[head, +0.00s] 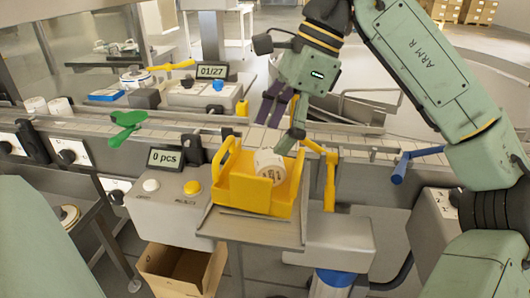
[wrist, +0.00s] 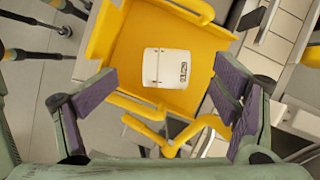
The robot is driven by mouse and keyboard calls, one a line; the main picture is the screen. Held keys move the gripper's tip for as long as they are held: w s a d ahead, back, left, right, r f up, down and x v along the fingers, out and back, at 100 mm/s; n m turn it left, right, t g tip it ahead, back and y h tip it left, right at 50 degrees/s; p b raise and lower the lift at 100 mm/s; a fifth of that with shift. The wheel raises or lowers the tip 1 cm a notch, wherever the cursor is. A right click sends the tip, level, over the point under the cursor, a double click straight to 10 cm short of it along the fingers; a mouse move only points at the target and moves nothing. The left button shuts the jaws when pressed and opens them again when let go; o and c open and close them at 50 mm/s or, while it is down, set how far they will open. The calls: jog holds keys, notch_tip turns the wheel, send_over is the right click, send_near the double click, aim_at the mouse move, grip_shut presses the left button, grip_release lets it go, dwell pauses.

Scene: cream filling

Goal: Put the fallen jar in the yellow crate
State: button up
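The white jar (head: 269,165) with dark print lies tilted inside the yellow crate (head: 236,192), toward its right side. In the wrist view the jar (wrist: 178,67) rests on its side on the crate floor (wrist: 125,55), and nothing touches it there. My gripper (head: 278,118) hangs above the back right of the crate. In the wrist view my gripper (wrist: 163,92) is open, its purple-padded fingers wide apart with nothing between them. The jar's lower part is hidden by the crate wall in the head view.
The crate stands on a metal tray (head: 255,228) in front of the conveyor (head: 350,145). A yellow lever (head: 330,180) stands close on its right. A "0 pcs" display (head: 164,158) is at left. White jars (head: 48,106) stand on the belt at far left. A cardboard box (head: 180,270) sits below.

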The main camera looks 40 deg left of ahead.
jog(key=v, duration=0.6)
jog(key=shift+r+p, duration=0.2)
jog(key=shift+p, duration=0.25)
jog(key=shift+c, duration=0.6)
dwell(1.3)
